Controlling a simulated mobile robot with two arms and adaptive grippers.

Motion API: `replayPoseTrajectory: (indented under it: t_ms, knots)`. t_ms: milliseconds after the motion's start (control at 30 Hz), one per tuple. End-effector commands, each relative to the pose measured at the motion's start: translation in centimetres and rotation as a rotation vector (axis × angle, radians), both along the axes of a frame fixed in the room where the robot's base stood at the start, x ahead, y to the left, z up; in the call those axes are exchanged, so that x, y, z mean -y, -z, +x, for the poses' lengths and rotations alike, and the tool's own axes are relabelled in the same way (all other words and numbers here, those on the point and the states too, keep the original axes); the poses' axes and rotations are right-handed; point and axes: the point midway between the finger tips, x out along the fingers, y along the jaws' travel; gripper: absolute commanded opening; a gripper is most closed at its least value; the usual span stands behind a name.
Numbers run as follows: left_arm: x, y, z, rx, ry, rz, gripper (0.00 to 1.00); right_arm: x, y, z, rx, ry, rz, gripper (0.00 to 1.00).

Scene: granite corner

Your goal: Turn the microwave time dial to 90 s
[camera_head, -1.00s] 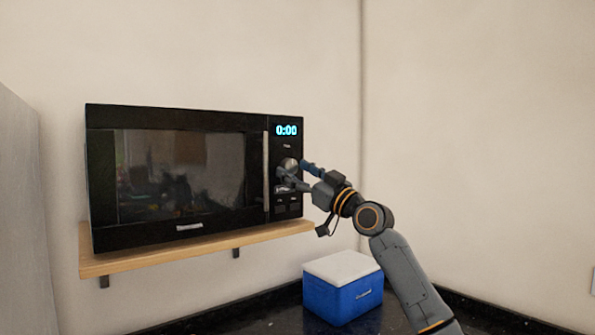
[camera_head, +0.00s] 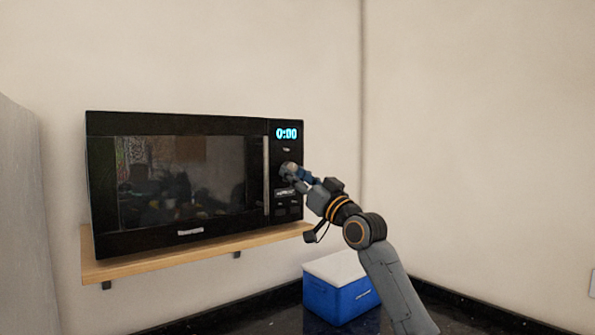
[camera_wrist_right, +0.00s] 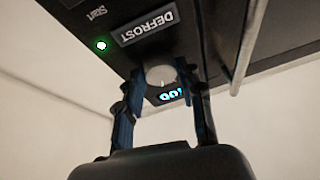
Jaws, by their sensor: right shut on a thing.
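The black microwave (camera_head: 185,123) sits on a wooden wall shelf, door closed. Its display (camera_head: 286,133) reads 0:00 in cyan. The round silver time dial (camera_head: 287,167) is below the display and partly covered by my gripper. My right gripper (camera_head: 291,172) is at the dial, reaching in from the lower right, with its fingers closed on it. In the right wrist view the pale dial (camera_wrist_right: 160,76) sits between the two fingers, and the display (camera_wrist_right: 173,95) is partly hidden behind them. My left gripper is in neither current view.
The vertical door handle (camera_head: 266,174) stands just left of the dial. A DEFROST button (camera_wrist_right: 149,22) and a green-lit start button (camera_wrist_right: 101,45) are near the fingers. A blue cooler with white lid (camera_head: 335,297) is on the dark counter below my arm.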

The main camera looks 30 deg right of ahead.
Motion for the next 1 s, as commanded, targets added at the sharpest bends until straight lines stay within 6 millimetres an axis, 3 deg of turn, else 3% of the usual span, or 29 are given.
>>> replayPoseTrajectory:
  t_ms: [567, 1000]
  knots:
    - [0.1, -4.7, 0.2, 0.004, 0.0, -0.001, 0.0, -0.7, -0.5, 0.0, -0.046, -0.004, 0.556, 0.06]
    - [0.1, -9.7, 0.2, 0.004, 0.0, -0.001, 0.0, -1.0, -0.8, 0.0, -0.079, -0.004, 0.963, 0.06]
